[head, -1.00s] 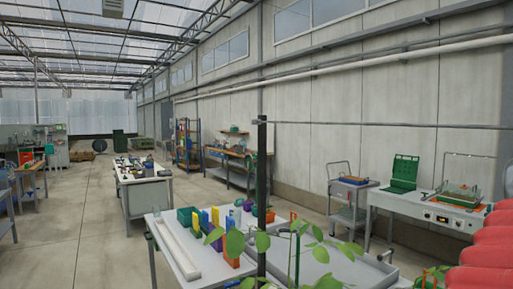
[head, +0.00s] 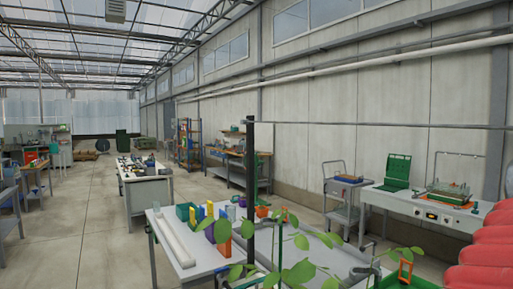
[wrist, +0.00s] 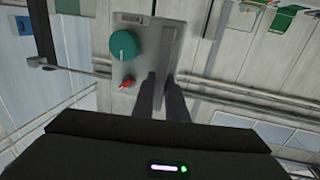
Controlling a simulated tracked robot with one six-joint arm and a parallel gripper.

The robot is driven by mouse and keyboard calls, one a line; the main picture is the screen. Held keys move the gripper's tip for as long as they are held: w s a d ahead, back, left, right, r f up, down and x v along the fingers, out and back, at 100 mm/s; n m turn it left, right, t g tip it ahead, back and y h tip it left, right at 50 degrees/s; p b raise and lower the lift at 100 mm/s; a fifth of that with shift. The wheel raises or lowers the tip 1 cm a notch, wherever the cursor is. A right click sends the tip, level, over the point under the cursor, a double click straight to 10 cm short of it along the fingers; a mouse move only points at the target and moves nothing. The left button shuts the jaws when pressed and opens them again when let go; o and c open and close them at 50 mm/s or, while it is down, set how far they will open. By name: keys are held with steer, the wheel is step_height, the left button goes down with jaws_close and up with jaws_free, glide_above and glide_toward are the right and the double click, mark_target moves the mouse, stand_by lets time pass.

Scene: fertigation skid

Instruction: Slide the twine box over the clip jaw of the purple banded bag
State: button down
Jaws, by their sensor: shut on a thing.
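I cannot pick out the twine box or the clip jaw. A small purple item (head: 210,232) stands on the near table in the head view, too small to tell whether it is the banded bag. My gripper is outside the head view.
The near white table (head: 172,245) holds green, yellow and orange items. A dark post (head: 250,190) and leafy plants (head: 300,265) stand in front. A trolley (head: 345,200) and a white bench (head: 415,205) line the right wall. Open floor (head: 75,235) lies at left.

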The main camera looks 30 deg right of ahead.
steer(key=shift+s+a+r, duration=0.1)
steer(key=shift+a+r, duration=0.05)
steer(key=shift+r, duration=0.2)
steer(key=c, duration=2.1)
jaws_free()
steer(key=shift+o, duration=0.3)
steer(key=shift+f, duration=0.15)
